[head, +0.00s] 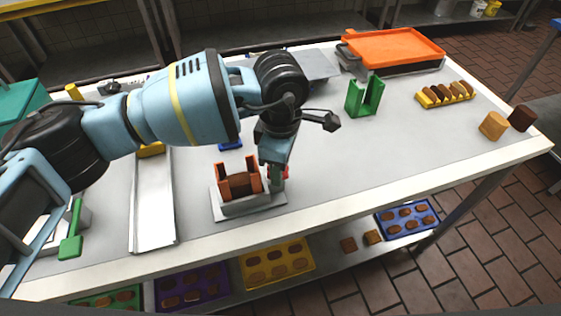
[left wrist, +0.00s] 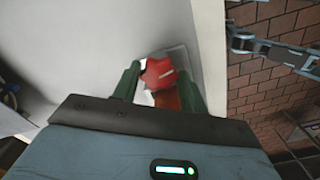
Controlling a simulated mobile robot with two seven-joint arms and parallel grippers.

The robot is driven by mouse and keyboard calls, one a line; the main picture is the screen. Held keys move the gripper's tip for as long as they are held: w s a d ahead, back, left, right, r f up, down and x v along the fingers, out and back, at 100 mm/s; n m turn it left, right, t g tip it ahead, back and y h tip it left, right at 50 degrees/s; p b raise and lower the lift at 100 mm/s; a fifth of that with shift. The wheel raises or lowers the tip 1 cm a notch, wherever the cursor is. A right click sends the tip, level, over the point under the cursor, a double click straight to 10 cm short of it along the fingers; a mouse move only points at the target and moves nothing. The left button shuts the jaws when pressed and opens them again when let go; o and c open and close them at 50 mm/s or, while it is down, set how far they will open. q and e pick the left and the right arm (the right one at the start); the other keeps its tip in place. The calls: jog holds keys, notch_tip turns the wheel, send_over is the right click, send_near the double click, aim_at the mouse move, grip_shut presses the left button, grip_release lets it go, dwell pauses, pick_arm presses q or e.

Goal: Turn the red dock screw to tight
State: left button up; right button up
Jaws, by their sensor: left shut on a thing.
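The red dock screw is a lobed knob (left wrist: 158,73) with a pale mark on its top. In the left wrist view it sits between the two green fingers of my left gripper (left wrist: 158,85), which is shut on it. In the head view my left gripper (head: 277,176) points down at the right side of the dock, and only a little red of the screw shows beside the fingers. The grey dock (head: 248,207) stands near the table's front edge. An orange holder (head: 224,188) with a brown piece (head: 240,183) in it sits on the dock. My right gripper is not in view.
A long metal tray (head: 153,205) lies left of the dock, with a green-handled tool (head: 71,245) beyond it. A green holder (head: 364,97), a yellow rack (head: 445,96) and an orange tray (head: 395,45) stand right and back.

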pick_arm(q)
jog(key=shift+m, duration=0.5)
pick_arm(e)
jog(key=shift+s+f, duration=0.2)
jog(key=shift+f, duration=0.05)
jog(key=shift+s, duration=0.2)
pick_arm(q)
jog(key=o, duration=1)
jog(key=shift+c, duration=0.2)
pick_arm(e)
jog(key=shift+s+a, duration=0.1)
pick_arm(q)
notch_tip(320, 180, up, 7)
jog(key=shift+r, duration=0.4)
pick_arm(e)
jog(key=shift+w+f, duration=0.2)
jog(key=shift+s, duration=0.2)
pick_arm(q)
jog(key=shift+s, duration=0.15)
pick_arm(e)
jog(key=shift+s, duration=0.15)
